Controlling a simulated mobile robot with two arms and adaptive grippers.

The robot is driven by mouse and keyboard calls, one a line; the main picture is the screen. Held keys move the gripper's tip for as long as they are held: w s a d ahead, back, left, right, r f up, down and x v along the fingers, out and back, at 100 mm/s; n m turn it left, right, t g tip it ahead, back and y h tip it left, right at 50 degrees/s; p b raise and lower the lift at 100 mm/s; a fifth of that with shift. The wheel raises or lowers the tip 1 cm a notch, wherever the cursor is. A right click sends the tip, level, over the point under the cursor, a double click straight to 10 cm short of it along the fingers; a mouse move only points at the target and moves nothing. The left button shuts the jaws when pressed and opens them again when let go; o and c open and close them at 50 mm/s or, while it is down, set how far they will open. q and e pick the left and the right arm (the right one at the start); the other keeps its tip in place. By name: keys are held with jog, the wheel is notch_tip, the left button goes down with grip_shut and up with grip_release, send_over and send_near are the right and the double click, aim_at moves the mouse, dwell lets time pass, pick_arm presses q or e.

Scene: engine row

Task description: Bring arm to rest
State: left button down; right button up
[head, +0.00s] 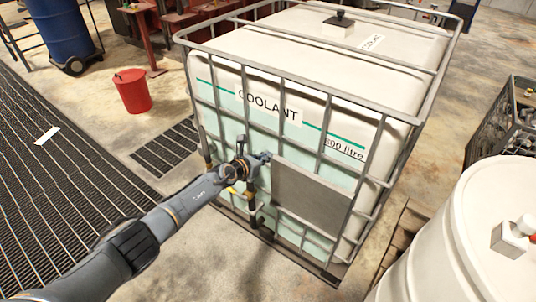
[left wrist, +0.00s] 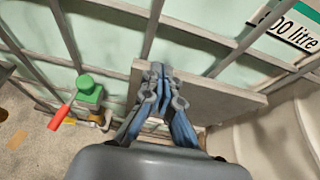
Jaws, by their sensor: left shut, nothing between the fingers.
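My left gripper (head: 262,157) is at the front of a caged white coolant tank (head: 225,95) in the head view. In the left wrist view the gripper (left wrist: 158,72) is shut and empty, its fingertips together in front of a grey plate (left wrist: 185,85) on the cage. Whether it touches the plate or the bars I cannot tell. A green valve body (left wrist: 87,92) with a red handle (left wrist: 59,118) is to the left of the gripper in that view. My right gripper is not in view.
A white drum (head: 480,235) stands at the right front, and a metal crate (head: 505,120) of parts behind it. A red bucket (head: 132,91) and a blue barrel (head: 62,30) stand at the left.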

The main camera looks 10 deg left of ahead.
pick_arm(q)
jog(key=s+a+f+n+g+y+b, duration=0.15)
jog(key=s+a+f+n, duration=0.35)
jog(key=s+f+n, duration=0.85)
jog(key=s+a+f+n+g+y, duration=0.25)
jog(key=s+a+f+n, duration=0.25)
jog(key=s+f+n, duration=0.9)
jog(key=s+a+f+n+g+y, duration=0.1)
jog(key=s+f+n, duration=0.3)
jog(key=s, duration=0.9)
jog(key=s+a+f+n+g+b, duration=0.1)
jog(key=s+a+f+n+g, duration=0.1)
jog(key=s+f, duration=0.5)
jog(key=s+a+f+n+g+y, duration=0.1)
jog(key=s+f+n, duration=0.5)
jog(key=s, duration=1.3)
jog(key=a+g, duration=0.1)
jog(key=g, duration=0.1)
jog(key=shift+s+a+g+y, duration=0.15)
jog(key=shift+a+g+y, duration=0.1)
jog(key=shift+g+y, duration=0.05)
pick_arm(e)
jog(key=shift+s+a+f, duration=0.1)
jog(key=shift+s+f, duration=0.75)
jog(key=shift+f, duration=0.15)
